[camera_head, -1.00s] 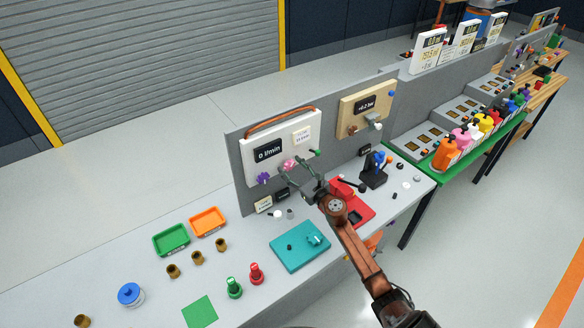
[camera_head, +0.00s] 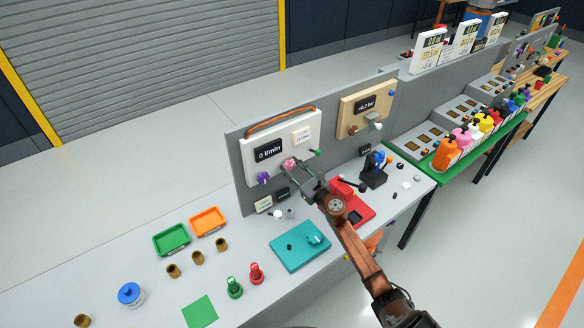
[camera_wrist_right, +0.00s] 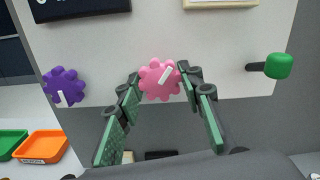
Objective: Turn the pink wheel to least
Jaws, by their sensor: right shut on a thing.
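The pink wheel (camera_head: 288,163) is a scalloped knob on the white panel (camera_head: 309,128), under a dark display (camera_head: 268,151) reading 0 l/min. In the right wrist view the pink wheel (camera_wrist_right: 158,80) carries a white mark slanting up and to the right. My right gripper (camera_head: 296,173) is at the wheel, and its green-padded fingers (camera_wrist_right: 159,88) are shut on the wheel from its left and right sides. The fingertips hide a little of its edges. My left gripper is not in view.
A purple wheel (camera_wrist_right: 65,87) sits left of the pink one, and a green-ended lever (camera_wrist_right: 278,66) sticks out to the right. Below are a teal base (camera_head: 300,247), a red base (camera_head: 358,211) and a black joystick stand (camera_head: 375,174). Green and orange trays (camera_head: 207,221) stand left.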

